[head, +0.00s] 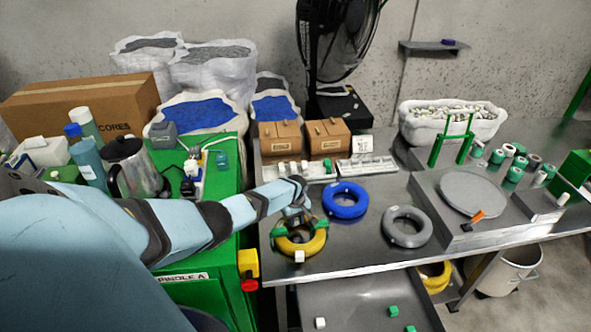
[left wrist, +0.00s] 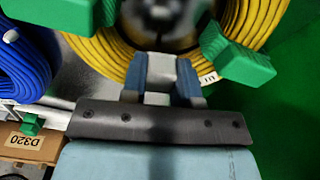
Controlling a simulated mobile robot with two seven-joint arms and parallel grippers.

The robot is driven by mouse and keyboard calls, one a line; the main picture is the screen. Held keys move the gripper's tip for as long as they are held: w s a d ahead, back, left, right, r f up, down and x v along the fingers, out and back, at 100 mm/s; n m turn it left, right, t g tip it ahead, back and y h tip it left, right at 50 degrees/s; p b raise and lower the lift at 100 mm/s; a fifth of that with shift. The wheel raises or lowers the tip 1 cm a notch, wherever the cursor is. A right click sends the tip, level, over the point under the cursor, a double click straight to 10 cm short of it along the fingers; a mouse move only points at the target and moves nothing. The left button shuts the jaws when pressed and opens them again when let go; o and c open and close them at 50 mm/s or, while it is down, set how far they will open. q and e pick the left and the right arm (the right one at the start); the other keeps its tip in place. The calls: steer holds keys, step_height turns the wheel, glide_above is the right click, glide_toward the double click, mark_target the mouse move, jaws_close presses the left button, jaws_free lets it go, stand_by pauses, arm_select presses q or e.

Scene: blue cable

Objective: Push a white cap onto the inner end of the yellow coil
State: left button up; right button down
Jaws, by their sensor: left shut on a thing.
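The yellow coil (head: 312,248) lies on the steel table at the end of my left arm, with green clips (head: 319,224) on its sides. In the left wrist view the coil (left wrist: 105,60) curves round a dark, blurred centre. My left gripper (head: 297,209) is over the coil's far side. Its blue-grey fingers (left wrist: 162,75) are shut on a small white block, seemingly a white cap (left wrist: 161,68), near the inner edge. The coil's inner end cannot be made out. Another white piece (head: 299,256) shows at the coil's front. My right gripper is not in view.
A blue coil (head: 345,200) and a grey coil (head: 405,227) lie to the right. White trays (head: 367,166) and brown boxes (head: 328,138) stand behind. A round grey disc (head: 473,192) is further right. A green bench (head: 212,265) adjoins on the left.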

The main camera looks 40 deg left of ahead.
arm_select(q)
steer(key=shift+s+d+f, duration=0.15)
steer(key=shift+s+f, duration=0.1)
steer(key=shift+f, duration=0.05)
stand_by(0.6)
steer(key=o, duration=1)
steer(key=shift+c, duration=0.2)
steer(key=shift+o, duration=0.4)
steer(key=shift+s, duration=0.1)
steer(key=r+p, duration=0.2)
steer(key=shift+w+a+r+p, duration=0.1)
steer(key=shift+w+a+p, duration=0.1)
steer(key=shift+a+p, duration=0.1)
steer(key=shift+d+r+p, duration=0.2)
steer(key=shift+r+p, duration=0.7)
steer(key=shift+r, duration=0.2)
step_height(320, 180, up, 3)
steer(key=p, duration=0.3)
steer(key=shift+w, duration=0.1)
steer(key=shift+f, duration=0.15)
